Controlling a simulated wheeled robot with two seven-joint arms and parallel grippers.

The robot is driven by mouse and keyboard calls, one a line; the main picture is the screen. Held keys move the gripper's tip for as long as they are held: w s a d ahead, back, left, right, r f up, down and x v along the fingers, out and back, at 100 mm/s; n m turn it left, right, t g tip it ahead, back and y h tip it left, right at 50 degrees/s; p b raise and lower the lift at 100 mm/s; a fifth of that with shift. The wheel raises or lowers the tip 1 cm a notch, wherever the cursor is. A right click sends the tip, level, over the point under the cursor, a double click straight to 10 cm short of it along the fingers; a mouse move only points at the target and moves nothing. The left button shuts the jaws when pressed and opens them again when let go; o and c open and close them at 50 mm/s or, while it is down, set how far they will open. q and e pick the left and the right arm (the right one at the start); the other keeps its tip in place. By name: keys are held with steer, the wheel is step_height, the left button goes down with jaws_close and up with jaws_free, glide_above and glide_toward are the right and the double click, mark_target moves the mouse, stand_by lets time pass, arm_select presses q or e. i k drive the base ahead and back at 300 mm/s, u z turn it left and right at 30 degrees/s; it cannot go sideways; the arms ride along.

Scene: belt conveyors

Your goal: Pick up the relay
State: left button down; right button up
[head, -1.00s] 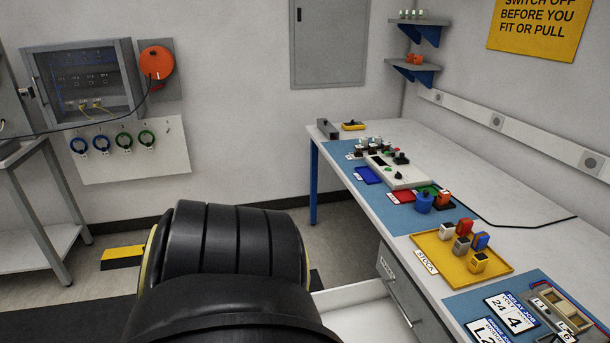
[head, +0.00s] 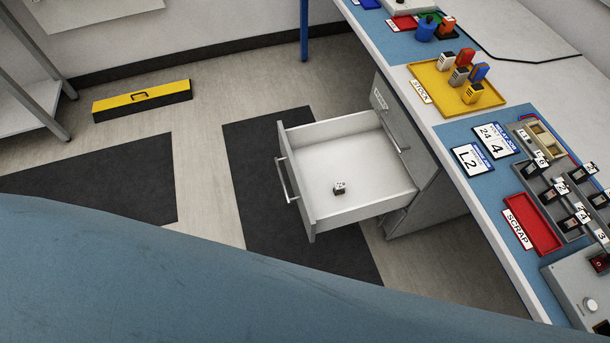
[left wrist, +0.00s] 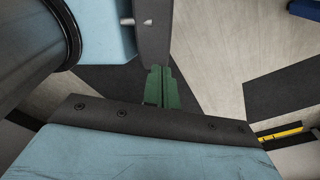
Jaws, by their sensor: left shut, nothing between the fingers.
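A small dark block with a white numbered top (head: 339,189), seemingly a relay, sits in the open white drawer (head: 335,135) in the head view. Several coloured relay-like blocks, among them a red one (head: 466,57) and a blue one (head: 480,72), stand on the yellow STOCK tray (head: 430,80) on the bench. My left gripper (left wrist: 162,75) shows only in the left wrist view; its green fingers are together and empty, over the floor. The drawer's block cannot be made out there. My right gripper is in neither view.
Job cards, one reading 24 and 4 (head: 495,141) and one L2 (head: 471,159), lie near a red SCRAP tray (head: 541,232) and a relay rack (head: 570,222). A yellow-topped black box (head: 142,100) lies on the floor. Floor left of the drawer is open.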

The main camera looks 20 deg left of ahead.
mark_target(339, 188)
steer(key=k, duration=0.45)
steer(key=u, duration=1.15)
steer(key=i, duration=0.65)
steer(key=z, duration=2.05)
